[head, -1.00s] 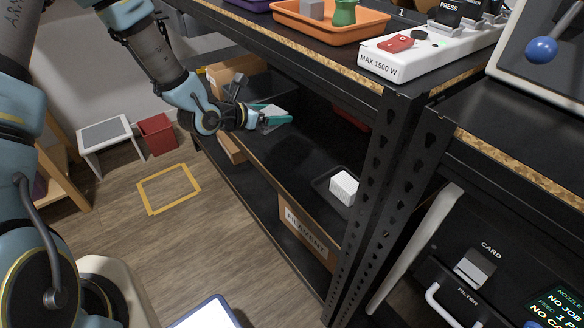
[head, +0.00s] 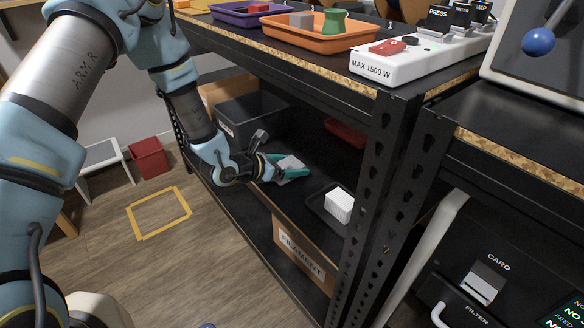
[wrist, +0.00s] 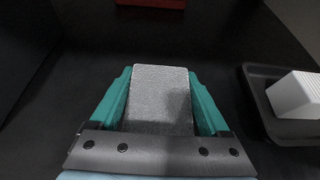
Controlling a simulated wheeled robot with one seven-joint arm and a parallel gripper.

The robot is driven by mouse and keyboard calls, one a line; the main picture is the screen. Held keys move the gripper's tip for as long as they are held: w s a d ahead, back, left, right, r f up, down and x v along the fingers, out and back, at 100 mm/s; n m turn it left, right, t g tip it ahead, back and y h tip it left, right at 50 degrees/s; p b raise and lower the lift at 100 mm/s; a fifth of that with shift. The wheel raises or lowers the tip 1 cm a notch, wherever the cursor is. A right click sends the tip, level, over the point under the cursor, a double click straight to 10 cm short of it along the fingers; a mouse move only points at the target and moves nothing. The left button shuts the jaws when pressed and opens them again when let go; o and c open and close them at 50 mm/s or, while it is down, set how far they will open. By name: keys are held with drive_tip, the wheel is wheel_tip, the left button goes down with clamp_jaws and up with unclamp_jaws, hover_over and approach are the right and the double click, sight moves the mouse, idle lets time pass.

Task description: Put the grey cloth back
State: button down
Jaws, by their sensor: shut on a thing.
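The grey cloth (wrist: 160,98) is a flat, folded grey piece between the teal fingers of my gripper (wrist: 160,92) in the wrist view. My gripper is shut on it, with a finger along each side. In the head view, my gripper (head: 289,168) holds the cloth (head: 291,163) over the dark middle shelf (head: 245,180), inside the rack. I cannot tell whether the cloth touches the shelf.
A black tray (head: 318,207) with a white ribbed block (head: 339,205) stands right of my gripper. A dark grey bin (head: 250,120) is behind left, and a red tray (head: 345,132) lies deeper in. A rack post (head: 378,170) stands at right; the upper shelf is overhead.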

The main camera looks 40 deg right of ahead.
drive_tip(key=shift+f, duration=0.25)
unclamp_jaws()
drive_tip(key=shift+r, duration=0.15)
drive_tip(key=p+v, duration=0.1)
drive_tip(key=v, duration=1.1)
drive_tip(key=shift+w, duration=0.1)
